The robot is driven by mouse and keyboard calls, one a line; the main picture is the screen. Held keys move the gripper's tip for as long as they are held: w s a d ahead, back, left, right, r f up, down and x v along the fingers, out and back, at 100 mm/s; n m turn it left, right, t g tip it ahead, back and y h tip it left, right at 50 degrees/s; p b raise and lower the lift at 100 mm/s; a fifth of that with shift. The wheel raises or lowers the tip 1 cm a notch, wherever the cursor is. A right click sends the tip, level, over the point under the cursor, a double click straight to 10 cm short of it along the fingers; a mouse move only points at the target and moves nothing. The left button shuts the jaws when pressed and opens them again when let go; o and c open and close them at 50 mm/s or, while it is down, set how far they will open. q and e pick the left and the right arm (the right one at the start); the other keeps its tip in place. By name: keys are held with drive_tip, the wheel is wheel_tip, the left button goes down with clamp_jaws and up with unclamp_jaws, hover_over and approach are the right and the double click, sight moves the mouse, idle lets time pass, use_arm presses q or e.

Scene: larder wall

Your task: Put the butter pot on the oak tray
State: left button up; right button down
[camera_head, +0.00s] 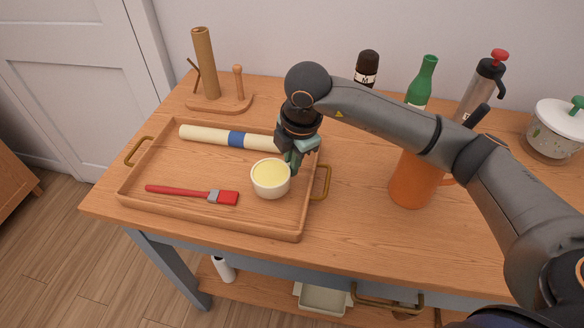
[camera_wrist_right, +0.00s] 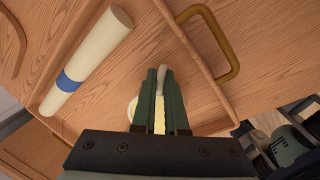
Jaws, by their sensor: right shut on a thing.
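The butter pot (camera_head: 270,182) is a small cream bowl with pale yellow butter in it. It is upright at the right part of the oak tray (camera_head: 262,229), inside its rim; I cannot tell whether it touches the tray floor. My right gripper (camera_head: 291,160) is shut on the pot's edge from the right and above. In the right wrist view the green fingers (camera_wrist_right: 160,92) hide most of the pot (camera_wrist_right: 133,110). My left gripper is not in view.
A cream roll with a blue band (camera_head: 236,138) and a red brush (camera_head: 190,194) lie in the tray. An orange jug (camera_head: 414,182), a green bottle (camera_head: 421,85), a dark-topped mill (camera_head: 367,68) and a white lidded pot (camera_head: 556,130) stand to the right. A wooden stand (camera_head: 219,102) is behind.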

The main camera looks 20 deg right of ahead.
wheel_tip(320, 180, down, 2)
drive_tip(key=shift+f, duration=0.1)
drive_tip(key=shift+f, duration=0.15)
drive_tip(key=c, duration=1)
unclamp_jaws()
drive_tip(key=shift+o, duration=0.2)
